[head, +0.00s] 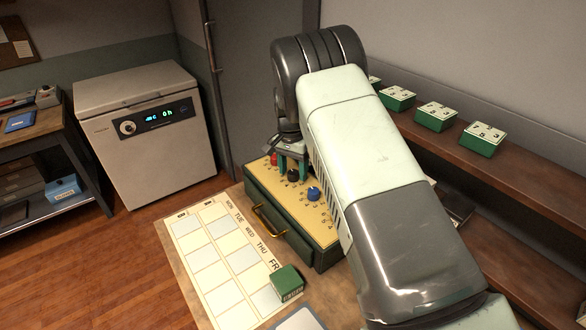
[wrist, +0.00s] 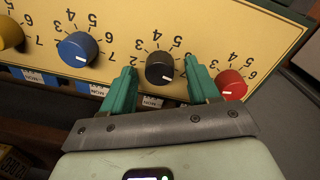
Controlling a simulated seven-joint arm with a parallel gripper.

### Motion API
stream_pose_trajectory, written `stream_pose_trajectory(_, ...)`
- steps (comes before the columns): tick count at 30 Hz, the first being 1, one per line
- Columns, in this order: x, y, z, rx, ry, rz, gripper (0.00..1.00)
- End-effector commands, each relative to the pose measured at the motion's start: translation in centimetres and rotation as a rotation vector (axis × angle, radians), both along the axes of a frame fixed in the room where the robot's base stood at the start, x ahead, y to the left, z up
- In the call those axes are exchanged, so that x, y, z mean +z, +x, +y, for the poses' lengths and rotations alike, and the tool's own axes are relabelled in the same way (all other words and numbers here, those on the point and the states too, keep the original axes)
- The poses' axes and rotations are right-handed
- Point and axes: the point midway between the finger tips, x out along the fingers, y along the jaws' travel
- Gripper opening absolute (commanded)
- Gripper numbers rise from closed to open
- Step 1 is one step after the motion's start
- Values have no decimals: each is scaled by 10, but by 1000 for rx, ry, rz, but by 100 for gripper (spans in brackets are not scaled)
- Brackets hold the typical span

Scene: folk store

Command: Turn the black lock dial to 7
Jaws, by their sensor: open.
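The black lock dial (wrist: 160,67) is on a cream panel with numbers around it. Its white mark points to the lower right. Numbers from 2 to 5 show along its left and top; the right finger hides what lies to its right. My gripper (wrist: 161,68) is open, with one green finger on each side of the dial. I cannot tell whether the fingers touch it. In the head view, the black dial (head: 293,176) shows just below my gripper (head: 292,157) on the green box (head: 292,232).
A blue dial (wrist: 77,48) and a yellow dial (wrist: 10,34) sit left of the black one, and a red dial (wrist: 231,84) sits right, close to my right finger. A brass handle (head: 268,219) sticks out of the box. A small green block (head: 287,282) lies on the calendar mat (head: 215,275).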

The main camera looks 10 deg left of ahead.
Motion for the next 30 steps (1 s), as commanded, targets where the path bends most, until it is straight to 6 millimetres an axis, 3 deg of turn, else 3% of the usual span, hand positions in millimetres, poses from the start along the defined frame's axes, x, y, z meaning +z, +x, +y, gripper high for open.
stream_pose_trajectory(16,93,2,4,0,1,-4,60)
stream_pose_trajectory(21,105,2,5,0,0,-2,60)
stream_pose_trajectory(30,107,2,5,0,0,-2,60)
